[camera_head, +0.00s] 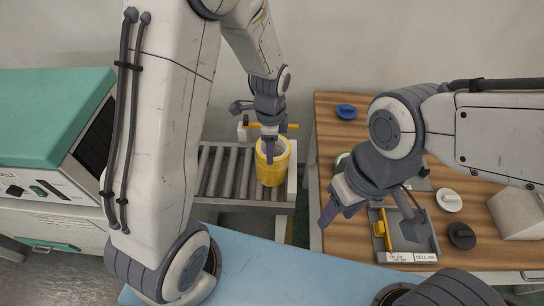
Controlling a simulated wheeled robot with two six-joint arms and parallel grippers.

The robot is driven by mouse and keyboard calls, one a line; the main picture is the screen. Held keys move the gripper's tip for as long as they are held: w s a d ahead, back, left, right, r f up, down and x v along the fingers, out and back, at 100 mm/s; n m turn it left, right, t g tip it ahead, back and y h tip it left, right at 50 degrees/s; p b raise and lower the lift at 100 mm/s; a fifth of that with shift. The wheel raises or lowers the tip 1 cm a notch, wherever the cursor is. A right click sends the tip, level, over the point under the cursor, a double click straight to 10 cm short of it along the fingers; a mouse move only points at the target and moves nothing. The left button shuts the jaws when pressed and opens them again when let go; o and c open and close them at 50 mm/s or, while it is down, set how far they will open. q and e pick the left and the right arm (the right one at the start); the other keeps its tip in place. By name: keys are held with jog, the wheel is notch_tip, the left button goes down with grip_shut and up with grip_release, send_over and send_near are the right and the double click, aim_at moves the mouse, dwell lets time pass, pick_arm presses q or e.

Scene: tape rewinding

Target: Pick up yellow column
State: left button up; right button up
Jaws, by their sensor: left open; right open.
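The yellow column (273,175) stands upright at the right end of the grey roller conveyor (232,172). My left gripper (269,153) hangs pointing down at the column's top. A finger overlaps the column's upper front in the view, and the gripper is open. I cannot tell whether the fingers touch the column or reach inside its rim. My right gripper (336,206) is open and empty, over the left edge of the wooden table (480,262).
A grey tray (425,240) with a yellow piece (380,232) is on the wooden table. Blue (346,112), white (449,200) and black (461,236) round parts lie around it. A grey block (518,212) is at right. A teal-topped machine (50,110) stands at left.

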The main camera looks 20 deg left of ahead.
pick_arm(q)
notch_tip(320, 180, down, 8)
jog(key=p, duration=0.1)
jog(key=shift+w+f, duration=0.1)
grip_shut()
dwell(0.4)
dwell(1.3)
